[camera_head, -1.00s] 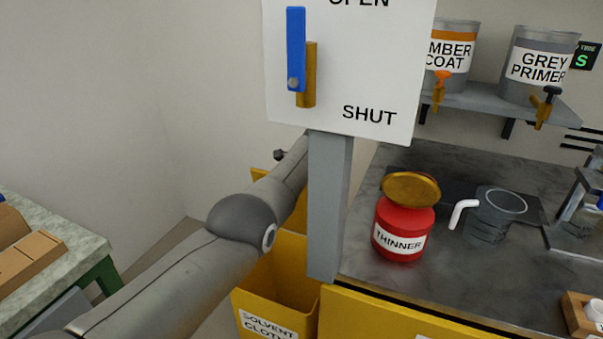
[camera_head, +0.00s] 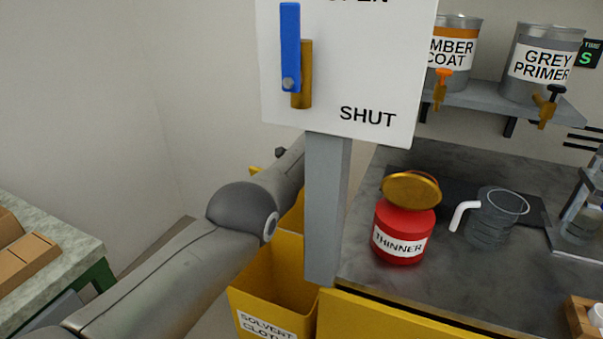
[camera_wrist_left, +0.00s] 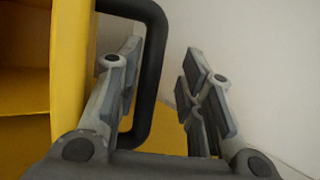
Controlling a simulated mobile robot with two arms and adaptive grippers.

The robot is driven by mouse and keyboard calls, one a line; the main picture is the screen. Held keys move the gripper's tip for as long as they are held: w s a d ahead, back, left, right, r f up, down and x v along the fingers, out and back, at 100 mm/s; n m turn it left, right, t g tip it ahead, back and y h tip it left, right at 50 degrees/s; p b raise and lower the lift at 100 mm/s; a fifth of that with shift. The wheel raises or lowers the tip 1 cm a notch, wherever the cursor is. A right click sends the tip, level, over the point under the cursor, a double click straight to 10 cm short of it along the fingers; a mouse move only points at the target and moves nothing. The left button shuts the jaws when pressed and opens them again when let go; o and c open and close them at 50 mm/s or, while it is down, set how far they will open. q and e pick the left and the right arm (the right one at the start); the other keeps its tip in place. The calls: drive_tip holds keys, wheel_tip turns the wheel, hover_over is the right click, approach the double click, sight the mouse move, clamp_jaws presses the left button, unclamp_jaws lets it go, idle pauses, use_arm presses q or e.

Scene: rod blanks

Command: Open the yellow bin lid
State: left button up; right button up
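The yellow bin (camera_head: 253,291), labelled SOLVENT CLOTHS, stands below the sign post in the head view, and its mouth shows open. A raised yellow part, apparently the lid, shows partly behind my left arm. In the left wrist view a yellow panel (camera_wrist_left: 70,75) stands upright at left with a black loop handle (camera_wrist_left: 156,75) on it. My left gripper (camera_wrist_left: 160,85) is open, with the handle's upright bar between its fingers and nearer the left finger. I cannot tell whether they touch. My left gripper is hidden in the head view. My right gripper is not in view.
A white sign (camera_head: 345,60) with a blue lever (camera_head: 290,45) stands on a grey post (camera_head: 325,210) beside my left arm. The grey bench at right holds a red thinner pot (camera_head: 402,232) and a clear jug (camera_head: 492,220). Another table (camera_head: 65,225) stands at left.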

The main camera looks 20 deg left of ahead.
use_arm(q)
drive_tip(key=shift+s+a+r, duration=0.1)
drive_tip(key=shift+r, duration=0.05)
idle(0.3)
drive_tip(key=shift+s+d+r, duration=0.2)
drive_tip(key=shift+r, duration=0.35)
drive_tip(key=shift+v, duration=1)
drive_tip(key=v, duration=0.8)
drive_tip(key=shift+s+d+r, duration=0.15)
drive_tip(key=shift+s+r, duration=0.05)
drive_tip(key=shift+s, duration=0.15)
